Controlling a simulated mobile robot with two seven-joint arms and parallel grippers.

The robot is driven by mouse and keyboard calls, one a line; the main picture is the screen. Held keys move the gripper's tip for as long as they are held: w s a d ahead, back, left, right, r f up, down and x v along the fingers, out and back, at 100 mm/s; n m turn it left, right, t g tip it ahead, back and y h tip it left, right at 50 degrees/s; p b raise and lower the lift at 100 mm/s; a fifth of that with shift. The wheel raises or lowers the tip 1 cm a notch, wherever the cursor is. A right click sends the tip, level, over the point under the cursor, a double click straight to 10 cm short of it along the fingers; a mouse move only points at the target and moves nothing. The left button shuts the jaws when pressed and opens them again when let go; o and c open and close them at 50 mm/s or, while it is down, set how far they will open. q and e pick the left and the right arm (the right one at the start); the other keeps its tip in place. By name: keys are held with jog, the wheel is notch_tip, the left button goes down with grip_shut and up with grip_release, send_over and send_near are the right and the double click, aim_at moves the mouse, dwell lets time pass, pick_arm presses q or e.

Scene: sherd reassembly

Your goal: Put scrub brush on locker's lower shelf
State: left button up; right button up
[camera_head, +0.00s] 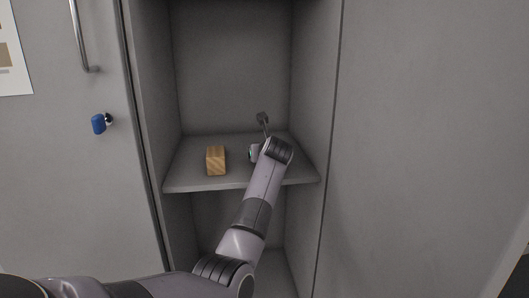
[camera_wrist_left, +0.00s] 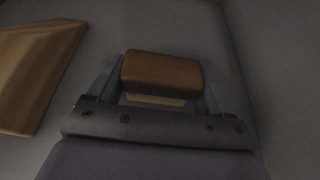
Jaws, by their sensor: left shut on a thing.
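The scrub brush (camera_wrist_left: 162,71) shows in the left wrist view as a brown block with a pale strip below it. It sits between the two fingers of my left gripper (camera_wrist_left: 155,88), which is shut on it. In the head view my left arm reaches into the open locker, with the left gripper (camera_head: 263,121) over the rear right part of the shelf (camera_head: 190,181). The brush cannot be made out clearly there, and I cannot tell whether it touches the shelf. My right gripper is not in view.
A wooden block (camera_head: 216,160) stands on the shelf left of my gripper; it also shows at the left of the left wrist view (camera_wrist_left: 35,70). Locker walls close in both sides. Another compartment (camera_head: 215,222) lies below. A blue key fob (camera_head: 99,124) hangs on the left door.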

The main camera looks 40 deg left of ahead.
pick_arm(q)
jog(key=shift+f, duration=0.45)
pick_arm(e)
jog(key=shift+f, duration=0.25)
pick_arm(q)
jog(key=o, duration=1.1)
jog(key=shift+c, duration=0.2)
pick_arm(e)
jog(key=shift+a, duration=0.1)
pick_arm(q)
jog(key=shift+s+d+r, duration=0.15)
jog(key=shift+d+r, duration=0.05)
jog(key=shift+d, duration=0.1)
jog(key=p+v, duration=0.1)
jog(key=v, duration=0.4)
jog(key=shift+p, duration=0.35)
jog(key=shift+s+d+r, duration=0.2)
jog(key=shift+s+d, duration=0.25)
jog(key=shift+d, duration=0.05)
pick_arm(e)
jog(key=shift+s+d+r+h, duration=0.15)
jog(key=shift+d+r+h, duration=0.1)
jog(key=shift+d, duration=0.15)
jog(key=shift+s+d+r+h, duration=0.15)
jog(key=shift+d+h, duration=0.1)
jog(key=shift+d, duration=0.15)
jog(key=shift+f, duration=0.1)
